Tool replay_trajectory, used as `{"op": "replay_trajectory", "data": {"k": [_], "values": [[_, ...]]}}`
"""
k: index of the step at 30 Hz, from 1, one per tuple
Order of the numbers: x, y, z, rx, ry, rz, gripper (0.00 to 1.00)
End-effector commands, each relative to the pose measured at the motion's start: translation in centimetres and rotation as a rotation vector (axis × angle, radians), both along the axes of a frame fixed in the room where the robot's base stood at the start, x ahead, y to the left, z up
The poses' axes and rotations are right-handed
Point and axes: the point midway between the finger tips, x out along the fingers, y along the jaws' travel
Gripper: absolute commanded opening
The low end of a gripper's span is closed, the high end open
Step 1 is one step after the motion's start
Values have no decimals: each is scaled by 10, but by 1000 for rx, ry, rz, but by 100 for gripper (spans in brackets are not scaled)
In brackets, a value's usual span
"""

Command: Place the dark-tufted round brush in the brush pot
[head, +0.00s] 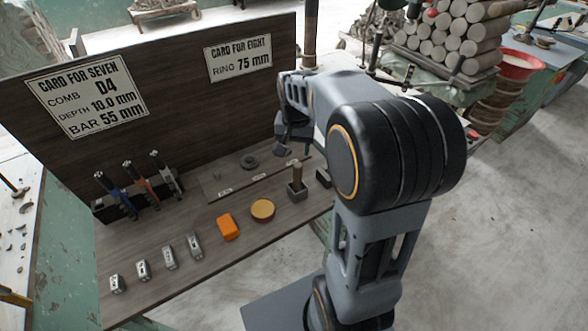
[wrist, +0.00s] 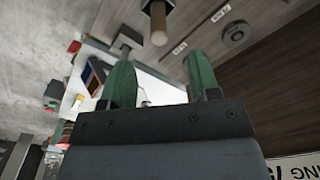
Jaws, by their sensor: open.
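My gripper shows in the wrist view (wrist: 162,78) with its two green fingers apart and nothing between them. In the head view its dark end is partly hidden by my arm, in front of the panel and above the back of the bench. A brown upright cylinder (head: 296,174) stands in a small grey square holder (head: 297,192); the cylinder also shows in the wrist view (wrist: 158,22), beyond the fingers. I cannot tell whether this holder is the brush pot. I cannot make out a dark-tufted round brush for certain.
Several grey blocks (head: 168,258), an orange block (head: 228,227) and a round yellow-topped dish (head: 263,210) lie in front. A grey ring (head: 249,161) lies near the back panel (head: 180,100).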

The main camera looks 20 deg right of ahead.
Motion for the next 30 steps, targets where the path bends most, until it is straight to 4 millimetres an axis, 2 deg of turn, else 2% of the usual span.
{"op": "replay_trajectory", "data": {"k": [3,6,12,15,21,30], "values": [[-34,25,19,-21,-77,142,56],[-64,42,26,-40,-138,267,56],[-111,64,25,-80,-237,468,56],[-126,70,22,-93,-267,529,56],[-136,74,18,-105,-290,577,56],[-135,74,18,-105,-290,577,56]]}}
